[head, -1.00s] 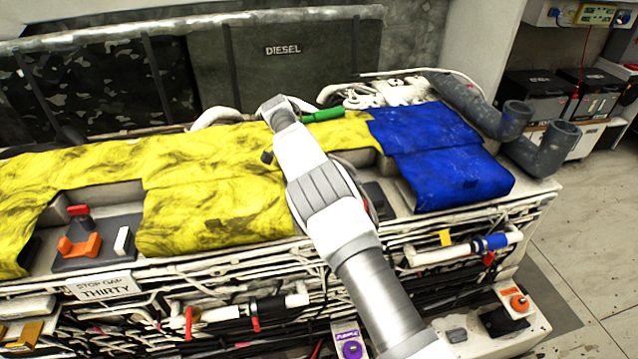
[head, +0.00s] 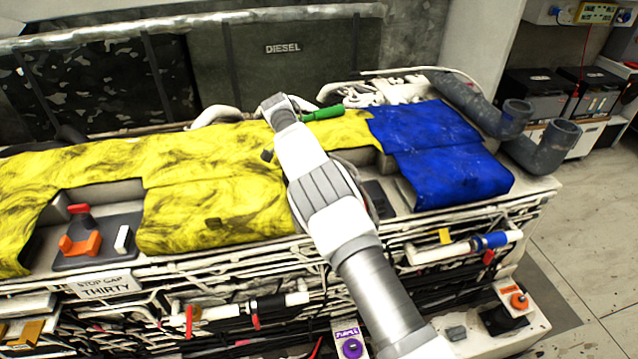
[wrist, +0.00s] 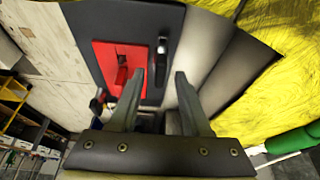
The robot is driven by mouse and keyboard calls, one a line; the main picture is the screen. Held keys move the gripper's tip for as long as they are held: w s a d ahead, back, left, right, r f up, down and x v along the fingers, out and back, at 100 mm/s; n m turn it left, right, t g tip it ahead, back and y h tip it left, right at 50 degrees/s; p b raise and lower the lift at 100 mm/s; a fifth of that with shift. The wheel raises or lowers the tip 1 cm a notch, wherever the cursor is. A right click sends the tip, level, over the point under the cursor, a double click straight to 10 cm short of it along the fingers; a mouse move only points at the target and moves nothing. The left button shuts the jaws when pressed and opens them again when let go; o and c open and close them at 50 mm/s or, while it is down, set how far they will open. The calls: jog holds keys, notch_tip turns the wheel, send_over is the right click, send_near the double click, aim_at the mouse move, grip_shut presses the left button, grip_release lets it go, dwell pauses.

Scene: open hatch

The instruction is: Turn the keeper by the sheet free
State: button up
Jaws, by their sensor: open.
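In the wrist view, a red plate (wrist: 112,66) with a raised red piece (wrist: 122,72), likely the keeper, sits on a dark panel (wrist: 88,22). A small black upright piece (wrist: 162,50) stands to its right. My gripper (wrist: 159,76) is open and empty. Its left fingertip overlaps the plate's right edge in the picture; I cannot tell whether they touch. The yellow sheet (wrist: 285,75) lies to the right in that view. In the head view the yellow sheet (head: 205,205) covers much of the bench, and my arm hides my gripper and the red plate.
A blue sheet (head: 450,150) lies right of my arm. A green handle (head: 322,114) lies behind it and also shows in the wrist view (wrist: 292,142). An orange and red fitting (head: 80,240) sits in a gap at left. Grey pipes (head: 545,145) stand at right.

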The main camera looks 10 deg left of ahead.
jog(key=p+v, duration=0.7)
jog(key=v, duration=0.2)
dwell(0.6)
dwell(0.3)
